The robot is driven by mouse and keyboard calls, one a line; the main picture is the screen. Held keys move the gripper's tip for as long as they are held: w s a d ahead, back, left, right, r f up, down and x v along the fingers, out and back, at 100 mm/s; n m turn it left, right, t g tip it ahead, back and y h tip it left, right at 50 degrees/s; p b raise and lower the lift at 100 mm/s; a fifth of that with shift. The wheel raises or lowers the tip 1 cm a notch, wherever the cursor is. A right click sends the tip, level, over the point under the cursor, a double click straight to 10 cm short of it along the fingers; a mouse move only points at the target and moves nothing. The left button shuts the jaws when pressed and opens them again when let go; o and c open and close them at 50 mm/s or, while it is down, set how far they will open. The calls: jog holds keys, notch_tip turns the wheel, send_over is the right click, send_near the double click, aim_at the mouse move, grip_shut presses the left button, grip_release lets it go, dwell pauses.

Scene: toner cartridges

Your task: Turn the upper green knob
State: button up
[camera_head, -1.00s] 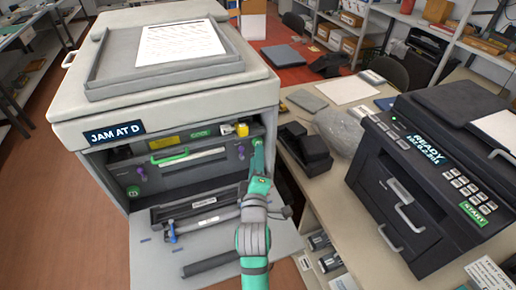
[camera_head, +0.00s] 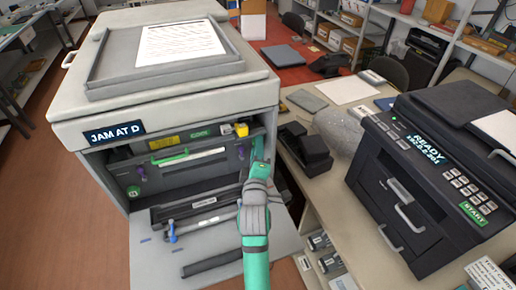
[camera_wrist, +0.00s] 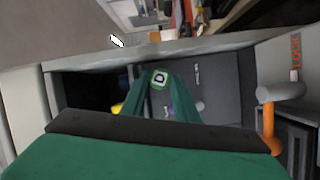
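The large printer (camera_head: 180,95) stands open at the front, with "JAM AT D" on its display. The upper green knob, at the right of the opening, is hidden behind my gripper (camera_head: 259,155) in the head view. In the wrist view, a green knob face (camera_wrist: 159,79) with a white "D" label, slightly tilted, sits between the tips of my green fingers (camera_wrist: 164,82). The fingers flank it closely; whether they press on it I cannot tell. A second green knob (camera_head: 133,191) is at the lower left of the opening.
An orange lever (camera_wrist: 268,122) shows at the right in the wrist view. A black printer (camera_head: 430,180) stands on the right table.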

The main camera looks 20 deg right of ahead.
jog(key=m, duration=0.1)
jog(key=m+y, duration=0.1)
jog(key=m+g, duration=0.1)
jog(key=m, duration=0.1)
jog(key=shift+r, duration=0.25)
jog(key=o, duration=0.8)
jog(key=shift+s, duration=0.1)
jog(key=v, duration=1)
jog(key=shift+s+r, duration=0.2)
jog(key=shift+s, duration=0.15)
